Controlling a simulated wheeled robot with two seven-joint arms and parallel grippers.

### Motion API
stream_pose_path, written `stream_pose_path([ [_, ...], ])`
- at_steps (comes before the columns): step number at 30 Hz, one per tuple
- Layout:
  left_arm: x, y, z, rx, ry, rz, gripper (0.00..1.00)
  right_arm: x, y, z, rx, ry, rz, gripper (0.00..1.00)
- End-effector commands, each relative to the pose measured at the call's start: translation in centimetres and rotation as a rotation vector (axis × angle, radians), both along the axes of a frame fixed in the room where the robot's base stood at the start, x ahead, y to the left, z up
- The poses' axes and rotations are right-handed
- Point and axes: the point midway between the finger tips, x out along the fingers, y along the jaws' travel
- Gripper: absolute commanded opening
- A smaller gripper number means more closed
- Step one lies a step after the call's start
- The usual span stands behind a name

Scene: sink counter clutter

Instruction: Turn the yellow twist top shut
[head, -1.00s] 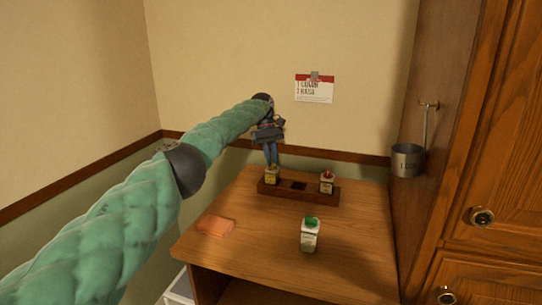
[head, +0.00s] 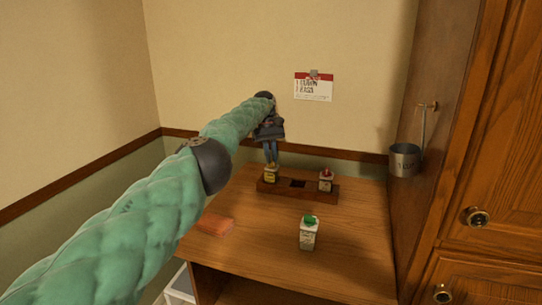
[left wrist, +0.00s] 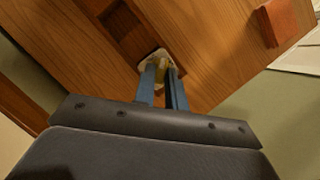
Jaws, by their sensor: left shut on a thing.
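The yellow twist top (left wrist: 160,64) shows in the left wrist view between my blue fingertips, on a pale bottle. In the head view that bottle (head: 271,177) stands upright in the left slot of a dark wooden rack (head: 325,193). My left gripper (head: 271,165) comes down from above and is shut on the yellow top, which its fingers mostly hide. It also shows in the left wrist view (left wrist: 163,72). I cannot tell how far the top is turned. My right gripper is not in view.
A red-topped bottle (head: 326,181) sits in the rack's right slot; the middle slot is empty. A green-topped bottle (head: 308,233) stands in front on the wooden counter (head: 350,255). An orange block (head: 216,224) lies at left. A metal cup (head: 405,160) hangs at right.

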Motion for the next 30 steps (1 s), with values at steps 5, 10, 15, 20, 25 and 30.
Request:
stream_pose_path([
  [5,-0.05,-0.05,-0.13,0.000,0.001,-0.004,0.00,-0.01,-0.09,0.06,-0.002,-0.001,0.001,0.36],
  [10,-0.04,-0.02,-0.13,0.000,0.001,-0.004,0.00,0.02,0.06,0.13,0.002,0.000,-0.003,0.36],
  [15,-0.04,-0.02,-0.14,0.000,0.001,-0.004,0.00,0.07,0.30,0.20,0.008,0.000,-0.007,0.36],
  [20,-0.04,-0.01,-0.12,0.000,0.001,-0.004,0.27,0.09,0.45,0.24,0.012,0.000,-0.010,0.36],
  [25,-0.02,-0.02,-0.06,0.000,0.000,-0.004,0.35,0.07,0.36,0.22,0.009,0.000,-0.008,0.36],
  [30,-0.03,-0.07,0.11,-0.001,0.000,-0.005,0.35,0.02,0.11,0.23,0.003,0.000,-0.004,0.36],
])
